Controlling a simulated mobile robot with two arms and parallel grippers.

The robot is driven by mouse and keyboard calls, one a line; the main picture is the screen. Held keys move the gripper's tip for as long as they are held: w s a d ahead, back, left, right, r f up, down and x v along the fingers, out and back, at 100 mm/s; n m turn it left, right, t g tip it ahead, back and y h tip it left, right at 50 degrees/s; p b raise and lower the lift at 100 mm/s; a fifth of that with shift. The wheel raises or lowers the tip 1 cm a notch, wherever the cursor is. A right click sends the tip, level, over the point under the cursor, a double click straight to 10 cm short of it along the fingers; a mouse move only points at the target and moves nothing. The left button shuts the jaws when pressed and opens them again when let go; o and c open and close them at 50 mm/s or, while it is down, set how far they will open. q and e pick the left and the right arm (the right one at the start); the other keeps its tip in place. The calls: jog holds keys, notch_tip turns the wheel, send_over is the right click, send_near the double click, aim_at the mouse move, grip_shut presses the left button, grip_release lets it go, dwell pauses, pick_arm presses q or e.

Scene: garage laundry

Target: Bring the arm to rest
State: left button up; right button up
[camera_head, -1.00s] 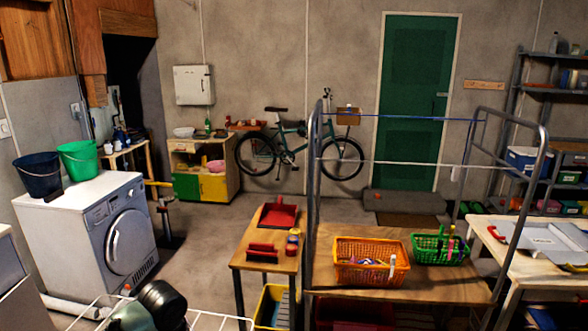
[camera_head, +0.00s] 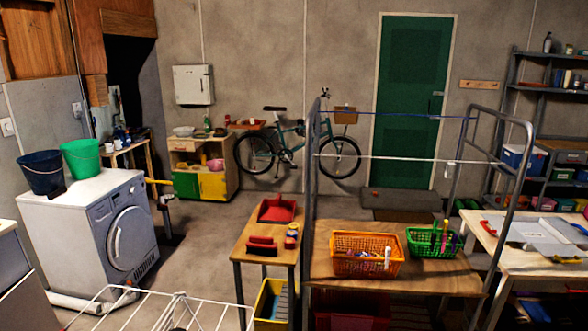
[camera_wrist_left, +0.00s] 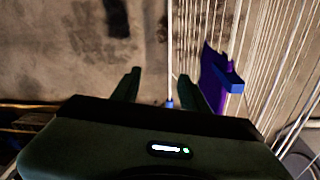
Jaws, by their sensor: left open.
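My left gripper (camera_wrist_left: 159,76) shows in the left wrist view, with its two dark fingers spread apart. No held object can be made out between them. A thin pale rod with a blue end (camera_wrist_left: 169,103) appears in the gap between the fingers; I cannot tell how far off it is. A blue-purple item (camera_wrist_left: 214,75) shows just right of the right finger, by white wires. In the head view no gripper can be made out; only a small dark shape shows at the bottom edge. My right gripper is in neither view.
A white drying rack (camera_head: 150,310) stands at the head view's bottom left, its wires (camera_wrist_left: 265,60) close on the right in the wrist view. The washing machine (camera_head: 95,235) is at left, a wooden table (camera_head: 262,232) at centre. Floor (camera_head: 205,235) between them is open.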

pick_arm(q)
jog(key=s+d+f+t+h, duration=0.1)
jog(key=s+d+h, duration=0.1)
jog(key=s+d, duration=0.55)
jog(key=s+a+r+n+t+y, duration=0.2)
jog(key=s+a+y, duration=0.1)
jog(key=s+a, duration=0.85)
jog(key=s+f+g+b, duration=0.1)
jog(key=s+f+b, duration=0.1)
jog(key=f, duration=1.4)
jog(key=s+f+b, duration=0.1)
jog(key=f+b, duration=0.2)
jog(key=f, duration=1.2)
jog(key=s+a+f+g+b, duration=0.1)
jog(key=s+a+f+b, duration=0.1)
jog(key=s+f, duration=1.5)
notch_tip(320, 180, down, 3)
jog(key=shift+r+m+g+b, duration=0.1)
jog(key=shift+m+g+b, duration=0.2)
jog(key=shift+b, duration=0.5)
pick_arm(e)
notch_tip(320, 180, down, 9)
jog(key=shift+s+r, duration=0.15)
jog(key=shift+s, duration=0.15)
